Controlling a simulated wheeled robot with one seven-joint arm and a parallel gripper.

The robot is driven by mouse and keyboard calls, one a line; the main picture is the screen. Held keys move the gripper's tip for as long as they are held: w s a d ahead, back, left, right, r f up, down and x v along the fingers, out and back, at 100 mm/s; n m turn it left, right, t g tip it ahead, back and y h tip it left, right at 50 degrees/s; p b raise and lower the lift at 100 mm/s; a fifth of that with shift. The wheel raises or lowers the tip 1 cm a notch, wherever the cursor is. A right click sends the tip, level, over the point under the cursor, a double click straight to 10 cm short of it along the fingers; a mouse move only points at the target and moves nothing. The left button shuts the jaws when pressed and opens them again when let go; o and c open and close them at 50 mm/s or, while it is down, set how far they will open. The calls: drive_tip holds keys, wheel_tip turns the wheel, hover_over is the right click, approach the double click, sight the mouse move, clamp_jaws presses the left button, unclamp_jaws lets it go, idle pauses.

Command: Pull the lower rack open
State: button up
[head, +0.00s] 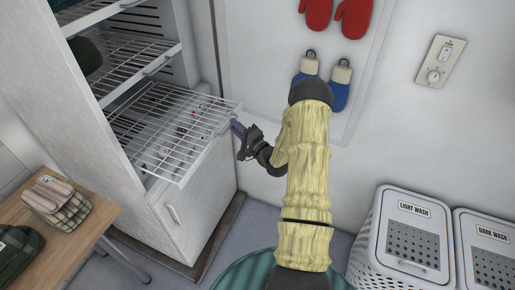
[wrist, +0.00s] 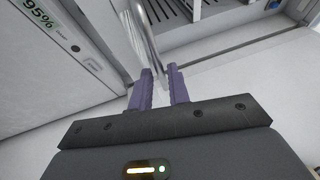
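The lower rack (head: 160,140) is a white wire shelf standing well out of the tall white cabinet, farther than the rack above it. My gripper (head: 236,128) is at the rack's front right edge, close to its handle. In the wrist view my gripper (wrist: 161,90) has two purple fingers spread apart, with a visible gap between them.
The upper rack (head: 130,62) holds a dark item at its left. A wooden table (head: 75,245) with folded cloth is at lower left. Two white laundry hampers (head: 408,240) stand at lower right. Red mitts and blue mitts hang on the back wall.

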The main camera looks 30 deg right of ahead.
drive_tip(key=b+v, duration=0.2)
drive_tip(key=v, duration=1)
drive_tip(key=shift+s+f, duration=0.15)
drive_tip(key=shift+s, duration=0.25)
drive_tip(key=shift+s+d, duration=0.2)
drive_tip(key=shift+d, duration=0.05)
drive_tip(key=w+a+r+n+g+h+p, duration=0.25)
drive_tip(key=a+r+n+g+h, duration=0.2)
drive_tip(key=a+n+g, duration=0.45)
drive_tip(key=s+a+r+n+g+p, duration=0.1)
drive_tip(key=s+a+r+n+g, duration=0.2)
drive_tip(key=s, duration=0.5)
drive_tip(key=s+a+r+n+g+p, duration=0.1)
drive_tip(key=s+a+r+n+g, duration=0.3)
drive_tip(key=s+a+r, duration=0.2)
drive_tip(key=s+a, duration=0.1)
drive_tip(key=s, duration=0.1)
drive_tip(key=shift+s+a+g, duration=0.3)
drive_tip(key=shift+s+g, duration=0.05)
drive_tip(key=shift+g, duration=0.05)
